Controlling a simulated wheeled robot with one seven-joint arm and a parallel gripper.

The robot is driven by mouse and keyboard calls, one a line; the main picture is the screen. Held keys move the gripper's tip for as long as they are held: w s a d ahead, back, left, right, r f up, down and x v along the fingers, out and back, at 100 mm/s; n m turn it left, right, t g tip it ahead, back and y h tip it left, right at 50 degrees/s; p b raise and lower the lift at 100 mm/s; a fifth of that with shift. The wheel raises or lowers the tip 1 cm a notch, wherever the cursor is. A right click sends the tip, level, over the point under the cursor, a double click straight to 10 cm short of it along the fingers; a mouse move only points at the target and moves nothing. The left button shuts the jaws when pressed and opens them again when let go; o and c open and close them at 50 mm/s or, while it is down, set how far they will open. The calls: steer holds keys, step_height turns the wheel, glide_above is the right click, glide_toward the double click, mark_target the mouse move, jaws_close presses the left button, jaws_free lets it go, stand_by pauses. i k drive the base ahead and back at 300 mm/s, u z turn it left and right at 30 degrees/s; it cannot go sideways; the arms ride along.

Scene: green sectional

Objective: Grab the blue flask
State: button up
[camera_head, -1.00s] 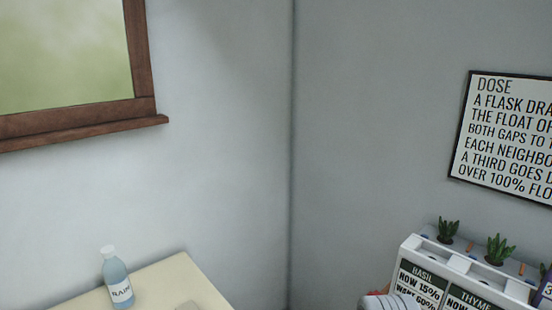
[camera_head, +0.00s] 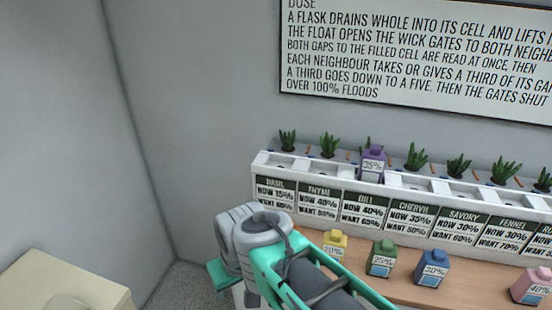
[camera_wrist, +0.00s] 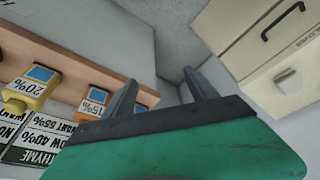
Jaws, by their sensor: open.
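The blue flask (camera_head: 432,268), labelled 30%, stands on the wooden shelf in front of the planter, right of the green 25% flask (camera_head: 382,260). My arm crosses the lower middle of the head view, left of the blue flask; its fingertips are not clear there. In the wrist view my gripper (camera_wrist: 165,90) shows two dark fingers spread apart with nothing between them. That view shows the yellow 20% flask (camera_wrist: 27,88) and an orange 15% flask (camera_wrist: 97,100) to the left of the fingers. The blue flask is not seen in the wrist view.
A white planter (camera_head: 262,185) with labelled cells and several plants runs behind the flasks. A purple 35% flask (camera_head: 372,163) sits on it. A pink flask (camera_head: 532,286) stands at far right. A cream cabinet (camera_head: 60,275) is at lower left; it also shows in the wrist view (camera_wrist: 255,45).

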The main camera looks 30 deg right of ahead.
mark_target(432, 267)
steer(key=z, duration=1.6)
steer(key=k, duration=0.25)
